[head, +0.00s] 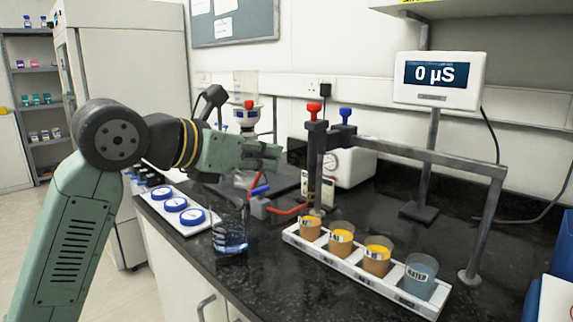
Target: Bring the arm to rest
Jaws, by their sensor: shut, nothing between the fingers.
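My green arm rises from the lower left and bends at a dark grey elbow joint. Its end, my gripper (274,157), reaches right over the black bench. The fingers are shut and hold nothing. The gripper is in the air to the left of the metal stand (316,165) with the red and blue knobs. In the picture it is above the red and blue valve fitting (260,200) and the glass beaker of bluish liquid (230,238). I cannot tell its exact height over the bench.
A white rack (350,277) holds several cups, including a bluish one (420,276) labelled water. A metal rail (420,157) spans above it. A display (440,80) reads 0 µS. Blue-lidded jars (175,204) sit in a tray at left. A funnel column (246,115) stands behind my gripper.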

